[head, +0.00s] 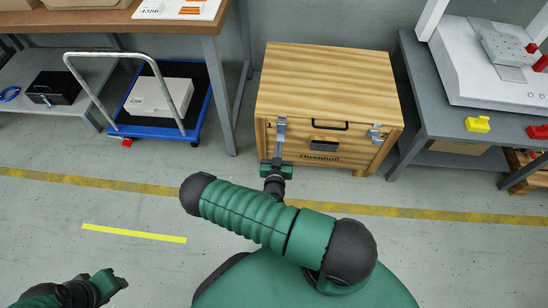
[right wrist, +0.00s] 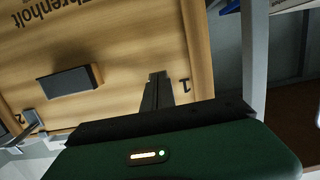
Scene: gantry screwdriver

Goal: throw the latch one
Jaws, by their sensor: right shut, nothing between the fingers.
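A wooden crate (head: 325,85) stands on the floor ahead with two metal latches on its front. The left latch (head: 281,124) is latch one, as the mark "1" (right wrist: 185,85) shows beside my fingers in the right wrist view. The right latch (head: 375,132) shows beside a "2" as a latch (right wrist: 30,122) in the wrist view. My right gripper (head: 277,158) is shut and empty, just below latch one. Its fingers (right wrist: 157,88) point at the crate front; I cannot tell whether they touch the latch. My left gripper (head: 112,282) is low at the left, its jaws unclear.
A black handle (head: 329,126) and a dark block (head: 323,146) are on the crate front between the latches. A blue trolley (head: 203,105) and a bench leg (head: 219,95) stand left of the crate. A grey table (head: 425,90) stands close on the right.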

